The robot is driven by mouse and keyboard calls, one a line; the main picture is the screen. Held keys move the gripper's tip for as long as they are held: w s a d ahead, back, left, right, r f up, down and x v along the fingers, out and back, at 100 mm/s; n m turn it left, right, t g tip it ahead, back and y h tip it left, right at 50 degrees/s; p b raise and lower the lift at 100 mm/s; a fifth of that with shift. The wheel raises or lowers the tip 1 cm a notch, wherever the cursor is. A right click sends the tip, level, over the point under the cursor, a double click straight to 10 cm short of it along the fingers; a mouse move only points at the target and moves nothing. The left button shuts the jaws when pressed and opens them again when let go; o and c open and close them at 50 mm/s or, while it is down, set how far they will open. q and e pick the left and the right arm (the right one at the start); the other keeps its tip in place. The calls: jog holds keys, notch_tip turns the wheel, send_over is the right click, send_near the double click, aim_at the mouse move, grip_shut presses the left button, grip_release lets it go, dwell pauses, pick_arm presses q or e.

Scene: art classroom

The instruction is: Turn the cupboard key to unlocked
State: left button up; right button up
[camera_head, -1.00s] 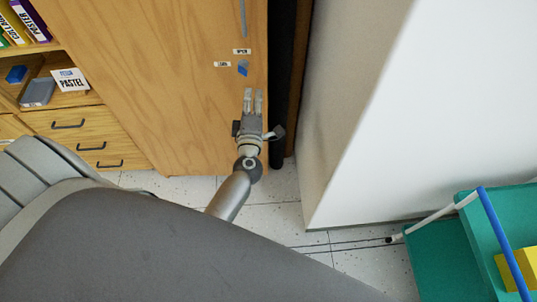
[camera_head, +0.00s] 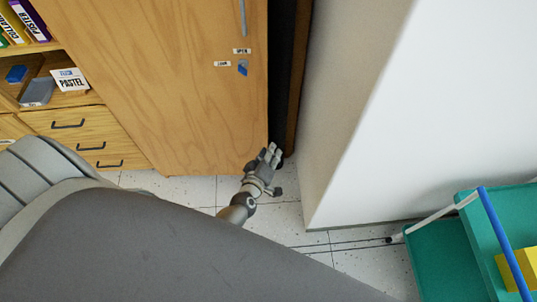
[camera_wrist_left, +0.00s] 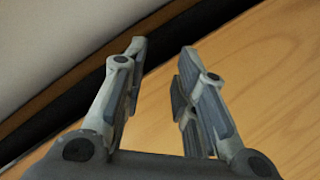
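The wooden cupboard door (camera_head: 185,90) fills the upper middle of the head view and looks closed. A small blue key (camera_head: 243,68) is near its right edge, below the "OPEN" label (camera_head: 242,51) and beside a second label (camera_head: 222,64) that looks like "LOCK". My left gripper (camera_head: 271,153) is by the door's lower right corner, well below the key and apart from it. In the left wrist view its two fingers (camera_wrist_left: 160,65) are spread with nothing between them, facing the door's wood. My right gripper is not in view.
A grey vertical handle (camera_head: 243,18) is above the labels. A white wall (camera_head: 365,110) stands right of the cupboard. Drawers (camera_head: 85,140) and a shelf with a "PASTEL" card (camera_head: 70,80) are at left. A teal cart (camera_head: 440,260) stands at lower right.

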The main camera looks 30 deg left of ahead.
pick_arm(q)
jog(key=s+d+f+m+g+h, duration=0.2)
jog(key=s+f, duration=0.4)
jog(key=f, duration=0.3)
jog(key=shift+d+m, duration=0.3)
jog(key=shift+m, duration=0.6)
